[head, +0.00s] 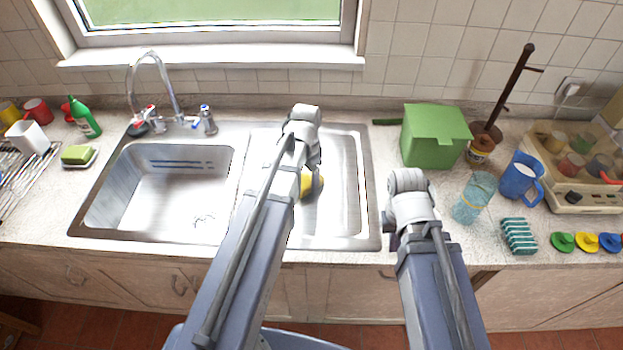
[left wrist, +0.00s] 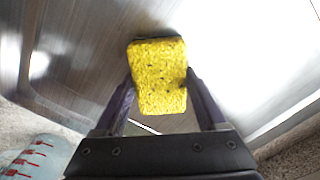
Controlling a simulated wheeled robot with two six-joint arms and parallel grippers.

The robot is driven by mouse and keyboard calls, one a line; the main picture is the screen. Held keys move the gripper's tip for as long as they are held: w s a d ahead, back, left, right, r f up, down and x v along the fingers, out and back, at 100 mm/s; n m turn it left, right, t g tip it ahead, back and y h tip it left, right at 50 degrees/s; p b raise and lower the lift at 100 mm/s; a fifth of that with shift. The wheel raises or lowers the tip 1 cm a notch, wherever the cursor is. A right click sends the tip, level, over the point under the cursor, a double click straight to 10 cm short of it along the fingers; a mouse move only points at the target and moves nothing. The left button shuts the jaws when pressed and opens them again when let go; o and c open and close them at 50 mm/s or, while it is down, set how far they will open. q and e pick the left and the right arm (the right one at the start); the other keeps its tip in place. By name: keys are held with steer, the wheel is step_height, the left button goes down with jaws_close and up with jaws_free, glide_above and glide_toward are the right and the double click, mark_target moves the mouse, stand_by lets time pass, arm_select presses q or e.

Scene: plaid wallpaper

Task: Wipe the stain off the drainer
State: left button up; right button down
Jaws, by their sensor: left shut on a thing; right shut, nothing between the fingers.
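The steel drainer (head: 350,185) is the flat panel to the right of the sink basin. My left gripper (left wrist: 160,85) is shut on a yellow sponge (left wrist: 160,75), which has dark specks on it. The sponge also shows in the head view (head: 314,185), low over the middle of the drainer; whether it touches the steel is hard to tell. My left arm hides part of the drainer, and I can make out no stain on the part that shows. My right gripper (head: 391,240) is shut and empty by the drainer's right edge, mostly hidden by its own wrist.
The sink basin (head: 165,190) and tap (head: 160,85) are on the left. Right of the drainer stand a green box (head: 435,135), a clear glass (head: 474,198), a blue jug (head: 519,180) and a striped teal sponge (head: 518,236). The drainer's right side is bare.

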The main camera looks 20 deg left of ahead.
arm_select(q)
steer(key=shift+s+a, duration=0.2)
steer(key=shift+a, duration=0.35)
steer(key=shift+s+a, duration=0.15)
steer(key=shift+a, duration=0.4)
arm_select(e)
steer(key=shift+f, duration=0.1)
arm_select(q)
steer(key=shift+a, duration=0.1)
steer(key=shift+s+a, duration=0.25)
steer(key=shift+a, duration=0.6)
steer(key=shift+s+a, duration=0.2)
steer(key=shift+a, duration=0.6)
steer(key=shift+s+d+f, duration=0.1)
steer(key=shift+s+d, duration=0.2)
steer(key=shift+s, duration=0.55)
steer(key=shift+w+d, duration=0.3)
steer(key=shift+d, duration=0.6)
steer(key=shift+w+d, duration=0.3)
steer(key=shift+d, duration=0.55)
steer(key=shift+w+d, duration=0.2)
steer(key=shift+d, duration=0.65)
steer(key=shift+w+d, duration=0.2)
steer(key=shift+d, duration=0.6)
arm_select(e)
steer(key=shift+s+f, duration=0.1)
